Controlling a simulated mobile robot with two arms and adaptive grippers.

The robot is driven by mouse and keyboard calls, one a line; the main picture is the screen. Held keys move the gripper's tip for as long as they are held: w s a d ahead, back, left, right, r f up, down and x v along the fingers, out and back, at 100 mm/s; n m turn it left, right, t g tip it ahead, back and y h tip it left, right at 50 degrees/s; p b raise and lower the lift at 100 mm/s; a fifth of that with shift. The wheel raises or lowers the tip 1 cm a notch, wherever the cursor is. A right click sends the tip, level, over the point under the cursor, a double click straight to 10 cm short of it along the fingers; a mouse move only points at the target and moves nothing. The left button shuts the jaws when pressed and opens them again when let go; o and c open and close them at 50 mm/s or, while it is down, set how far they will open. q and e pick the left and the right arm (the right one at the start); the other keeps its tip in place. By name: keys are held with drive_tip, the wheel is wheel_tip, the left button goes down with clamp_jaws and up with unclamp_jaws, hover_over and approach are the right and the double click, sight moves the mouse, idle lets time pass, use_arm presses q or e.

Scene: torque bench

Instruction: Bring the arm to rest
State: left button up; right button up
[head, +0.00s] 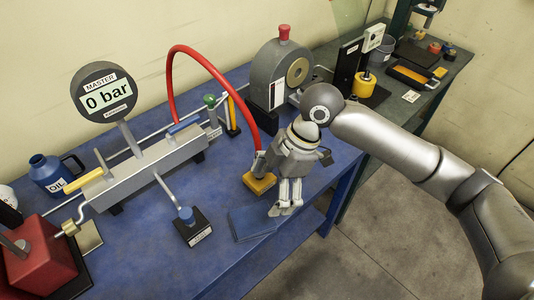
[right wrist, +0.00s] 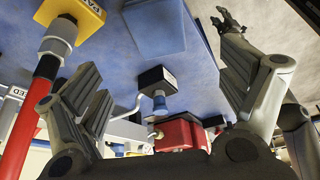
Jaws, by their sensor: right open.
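My right arm (head: 400,140) reaches in from the right over the blue bench (head: 320,185). Its grey gripper (head: 285,208) points down near the bench's front edge, to the right of a yellow block (head: 260,186) and by a flat blue pad (head: 250,222). In the right wrist view, the right gripper's fingers (right wrist: 160,60) are spread with nothing between them. The yellow block (right wrist: 72,14) shows at the upper left there, with the red hose (right wrist: 30,115) running to it.
A gauge (head: 105,92) reading 0 bar stands on a grey manifold (head: 145,170). A grey device with a red knob (head: 284,62) stands behind my arm. A small black block (head: 194,228) and a red box (head: 40,255) are to the left. The floor (head: 370,250) in front is clear.

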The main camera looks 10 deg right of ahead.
drive_tip(key=m+t+y, duration=0.1)
drive_tip(key=m+y, duration=0.1)
drive_tip(key=m, duration=0.1)
hover_over(251, 231)
drive_tip(key=d, duration=0.2)
drive_tip(key=f, duration=0.2)
drive_tip(key=w+f, duration=0.1)
drive_tip(key=f, duration=0.1)
drive_tip(key=shift+f, duration=0.2)
drive_tip(key=s+f+m+t, duration=0.1)
drive_tip(key=m, duration=0.1)
drive_tip(key=s+d+f+m+t, duration=0.1)
drive_tip(key=m, duration=0.1)
drive_tip(key=shift+f, duration=0.35)
drive_tip(key=s+d+f+m+t+h, duration=0.1)
drive_tip(key=s+d+f+m+h, duration=0.25)
drive_tip(key=s+d+m, duration=0.4)
drive_tip(key=s+d+f+m+h, duration=0.3)
drive_tip(key=s+d+f+m, duration=0.15)
drive_tip(key=d, duration=0.65)
wheel_tip(251, 231, down, 28)
drive_tip(key=b, duration=0.2)
drive_tip(key=s+d+f+g, duration=0.2)
drive_tip(key=s+f, duration=1.4)
drive_tip(key=s, duration=0.1)
drive_tip(key=shift+s+d+n+b, duration=0.15)
drive_tip(key=shift+n+b, duration=0.15)
